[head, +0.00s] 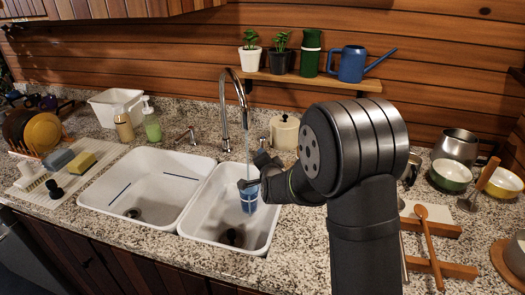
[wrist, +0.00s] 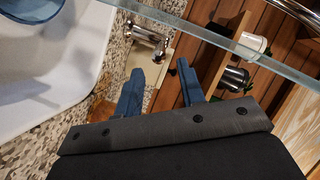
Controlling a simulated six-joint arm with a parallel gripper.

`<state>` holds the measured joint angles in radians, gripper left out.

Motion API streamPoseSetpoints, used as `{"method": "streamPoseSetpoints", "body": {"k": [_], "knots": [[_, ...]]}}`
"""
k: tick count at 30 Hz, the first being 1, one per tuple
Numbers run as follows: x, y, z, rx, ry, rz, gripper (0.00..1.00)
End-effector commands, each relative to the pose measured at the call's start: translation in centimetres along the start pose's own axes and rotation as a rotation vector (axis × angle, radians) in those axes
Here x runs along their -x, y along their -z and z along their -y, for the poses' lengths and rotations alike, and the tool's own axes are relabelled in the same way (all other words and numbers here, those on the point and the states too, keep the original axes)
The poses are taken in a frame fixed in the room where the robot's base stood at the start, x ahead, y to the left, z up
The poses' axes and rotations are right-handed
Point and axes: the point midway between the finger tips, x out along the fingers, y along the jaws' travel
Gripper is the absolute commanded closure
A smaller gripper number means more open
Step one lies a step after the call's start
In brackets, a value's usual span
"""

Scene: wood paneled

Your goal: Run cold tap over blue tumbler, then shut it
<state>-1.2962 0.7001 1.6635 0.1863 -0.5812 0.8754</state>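The blue tumbler (head: 249,200) stands in the right sink basin, partly hidden by my gripper in the head view. Part of it shows at the top left of the wrist view (wrist: 28,14). The chrome spout (head: 235,88) arches over the basin. A thin clear stream of water (head: 247,150) falls from it towards the tumbler; it crosses the wrist view as a pale band (wrist: 215,42). My gripper (head: 252,172) is above the tumbler, beside the stream. In the wrist view its blue fingers (wrist: 160,78) are apart and empty, near a chrome tap fitting (wrist: 147,38).
A chrome handle (head: 187,135) stands behind the left basin (head: 150,165). A lidded cream jar (head: 284,131) stands behind my gripper. A shelf (head: 310,82) holds plants and a blue watering can (head: 352,64). Bowls, utensils and a metal pot crowd the counter at right.

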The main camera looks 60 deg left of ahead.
Motion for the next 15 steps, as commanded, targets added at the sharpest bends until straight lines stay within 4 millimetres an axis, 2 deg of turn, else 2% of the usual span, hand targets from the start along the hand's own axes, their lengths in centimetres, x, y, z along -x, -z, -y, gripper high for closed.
{"method": "streamPoseSetpoints", "body": {"k": [1,6,10,15], "knots": [[-1.2,0.0,-0.1,0.0,0.0,-0.001,0.64],[-4.3,0.1,-0.1,0.0,0.0,-0.002,0.64],[-6.1,0.1,-0.1,0.0,-0.001,-0.001,0.64],[-7.4,0.0,-0.1,0.0,-0.001,0.0,0.64]]}}
